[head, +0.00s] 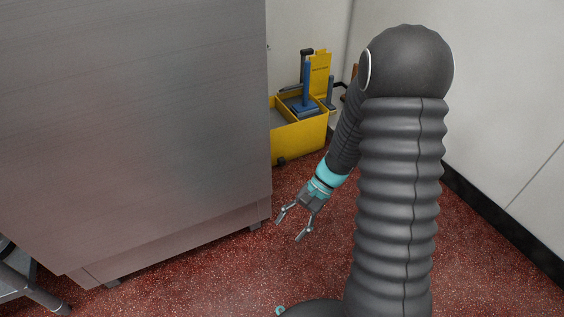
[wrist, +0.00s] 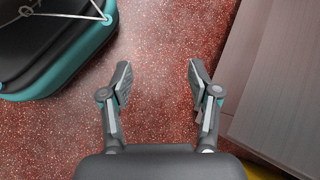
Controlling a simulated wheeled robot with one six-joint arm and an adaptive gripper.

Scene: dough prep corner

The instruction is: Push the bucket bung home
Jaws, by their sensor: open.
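A yellow mop bucket (head: 302,140) stands on the floor in the head view, beyond the right end of a large steel cabinet. It carries a wringer with a blue part and a dark handle. The cabinet hides its left side. No bung can be made out in either view. My gripper (head: 290,229) hangs low over the red floor, nearer than the bucket and apart from it. In the wrist view my gripper (wrist: 158,66) is open, with only floor between its fingers. A yellow patch at the lower right edge there may be part of the bucket (wrist: 262,170).
The steel cabinet (head: 135,120) fills the left of the head view, close to my gripper. A white wall (head: 510,120) with a dark skirting stands at right. A metal-legged thing (head: 35,290) shows at lower left. The speckled red floor (head: 225,265) is clear around my gripper.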

